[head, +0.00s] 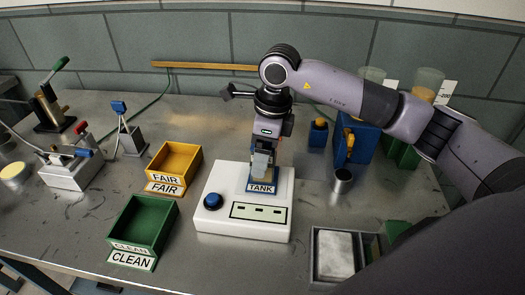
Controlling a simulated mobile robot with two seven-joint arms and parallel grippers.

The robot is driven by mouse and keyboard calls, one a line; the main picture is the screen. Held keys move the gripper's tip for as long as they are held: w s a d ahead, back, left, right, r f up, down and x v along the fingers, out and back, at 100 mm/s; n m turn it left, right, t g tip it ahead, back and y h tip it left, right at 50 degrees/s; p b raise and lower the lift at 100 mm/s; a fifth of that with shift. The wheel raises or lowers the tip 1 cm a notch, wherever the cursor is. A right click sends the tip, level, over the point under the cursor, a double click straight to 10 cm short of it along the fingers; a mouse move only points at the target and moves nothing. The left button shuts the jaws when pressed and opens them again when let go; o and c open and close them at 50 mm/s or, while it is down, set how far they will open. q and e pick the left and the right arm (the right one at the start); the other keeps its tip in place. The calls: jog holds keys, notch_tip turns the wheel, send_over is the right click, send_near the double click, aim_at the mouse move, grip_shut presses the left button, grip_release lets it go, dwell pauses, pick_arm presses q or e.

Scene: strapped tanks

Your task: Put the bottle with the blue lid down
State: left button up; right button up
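My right gripper (263,164) points straight down over the blue plate marked TANK (262,188) on a white box-like device (215,222). A small pale, tan-coloured part shows between or just under its fingertips, close above the plate. The fingers and wrist cover most of it, so I cannot tell whether it is the bottle or whether it touches the plate. No bottle with a blue lid shows clearly. My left gripper is not in view.
The device has a blue button (213,201). A yellow FAIR bin (187,160) and a green CLEAN bin (157,213) stand left of it. A small metal cup (342,181), a blue case (362,140) and a grey tray (313,262) are on the right.

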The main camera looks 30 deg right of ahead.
jog(key=r, duration=0.4)
jog(key=d+r, duration=0.1)
jog(key=r, duration=0.2)
jog(key=s+r+b, duration=0.1)
jog(key=r, duration=0.3)
jog(key=shift+d+r, duration=0.2)
jog(key=shift+r, duration=0.1)
